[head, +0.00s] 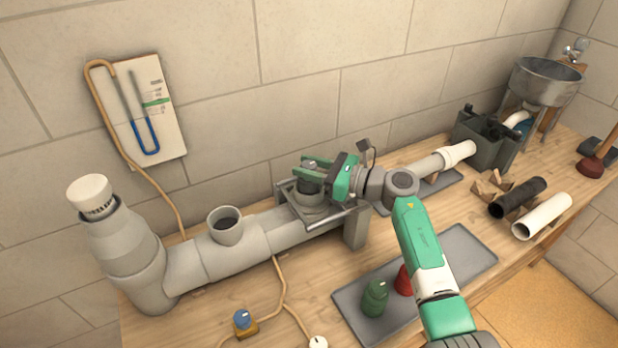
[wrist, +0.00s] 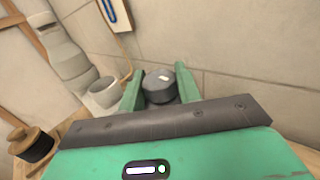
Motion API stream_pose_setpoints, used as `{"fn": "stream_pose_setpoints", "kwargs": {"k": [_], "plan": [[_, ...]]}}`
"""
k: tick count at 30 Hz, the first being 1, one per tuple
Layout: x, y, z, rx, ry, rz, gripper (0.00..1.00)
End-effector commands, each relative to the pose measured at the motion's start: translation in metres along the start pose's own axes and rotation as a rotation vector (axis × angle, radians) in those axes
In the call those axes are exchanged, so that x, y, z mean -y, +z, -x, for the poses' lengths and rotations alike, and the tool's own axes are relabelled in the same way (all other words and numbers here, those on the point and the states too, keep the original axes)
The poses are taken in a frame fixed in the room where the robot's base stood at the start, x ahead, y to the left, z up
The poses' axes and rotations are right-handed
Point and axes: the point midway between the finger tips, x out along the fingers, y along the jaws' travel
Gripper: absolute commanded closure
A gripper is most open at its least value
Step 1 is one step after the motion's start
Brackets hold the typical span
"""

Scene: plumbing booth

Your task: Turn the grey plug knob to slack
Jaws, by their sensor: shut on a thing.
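The grey plug knob is a dark round cap with a small white mark on top, and it shows in the wrist view (wrist: 159,86) between my two green fingers. My gripper (head: 315,178) reaches over the pipe from the right and is shut on the knob; it also shows in the wrist view (wrist: 160,88). In the head view the fingers cover much of the knob. The plug sits upright in an opening of the grey pipe (head: 235,251), inside a metal frame (head: 335,223). The plug's lower part is hidden.
An open pipe branch (head: 226,226) and a tall white-capped pipe (head: 90,192) stand to the left. A U-tube gauge (head: 145,110) hangs on the wall. A grey tray (head: 350,303) with a green plug (head: 375,298) and a red plug (head: 403,281) lies in front, near my arm.

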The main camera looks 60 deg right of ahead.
Motion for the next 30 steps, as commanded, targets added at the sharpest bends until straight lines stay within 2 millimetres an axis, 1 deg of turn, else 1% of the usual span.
{"fn": "stream_pose_setpoints", "kwargs": {"k": [1, 30], "plan": [[0.0, -0.0044, -0.0001, -0.001, 0.009, -0.001, 0.89], [-0.0005, -0.0008, -0.0007, 0.0, 0.085, -0.001, 0.89]]}}
